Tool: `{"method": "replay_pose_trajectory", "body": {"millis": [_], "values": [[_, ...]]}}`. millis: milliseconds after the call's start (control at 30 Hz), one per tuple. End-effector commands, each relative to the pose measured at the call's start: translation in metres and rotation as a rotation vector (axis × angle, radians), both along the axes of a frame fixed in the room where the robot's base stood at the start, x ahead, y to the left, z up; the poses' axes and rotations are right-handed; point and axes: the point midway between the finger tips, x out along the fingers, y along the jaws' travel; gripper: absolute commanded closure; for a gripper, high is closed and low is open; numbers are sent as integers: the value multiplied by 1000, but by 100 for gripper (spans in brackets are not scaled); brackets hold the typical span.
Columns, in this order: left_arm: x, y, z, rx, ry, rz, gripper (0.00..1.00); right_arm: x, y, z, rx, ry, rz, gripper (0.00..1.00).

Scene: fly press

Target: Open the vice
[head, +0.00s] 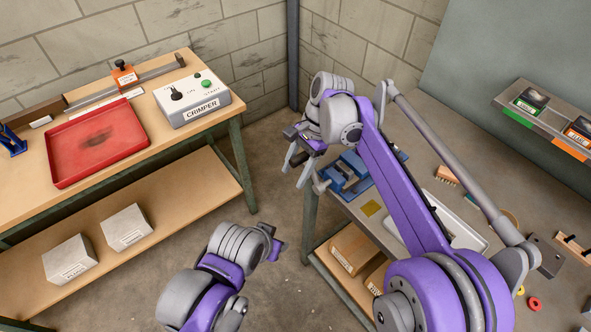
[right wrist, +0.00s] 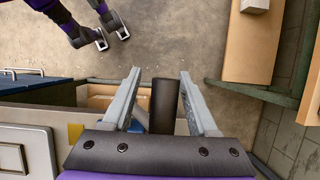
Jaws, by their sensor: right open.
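The blue vice (head: 346,178) sits at the near left corner of the right-hand bench, partly hidden by my right arm. A grey rounded end (head: 320,184) sticks out from its left side, over the bench edge. My right gripper (head: 297,171) is open beside that end, fingers pointing down. In the right wrist view its two fingers (right wrist: 160,90) stand apart on either side of a dark bar (right wrist: 165,104), which may be the vice's handle. I cannot tell whether they touch it. My left gripper (head: 277,242) hangs over the floor; its two separated fingertips show in the right wrist view (right wrist: 112,38).
The left bench holds a red tray (head: 97,138) and a crimper box (head: 192,98). White boxes (head: 126,227) stand on its lower shelf. A wooden brush (head: 446,174) and a pale tray (head: 462,226) lie on the right bench. Floor between the benches is clear.

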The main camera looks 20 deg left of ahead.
Motion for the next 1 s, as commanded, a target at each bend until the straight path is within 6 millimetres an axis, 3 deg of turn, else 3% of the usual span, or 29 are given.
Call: {"method": "replay_pose_trajectory", "body": {"millis": [267,700,1000], "values": [[1,0,2,0,-1,0,50,5,-3,14,2,-1,-1,41],[6,0,15,0,-11,0,50,30,-21,89,1,-2,-1,41],[6,0,17,0,-12,0,50,34,-24,100,1,0,0,41]]}}
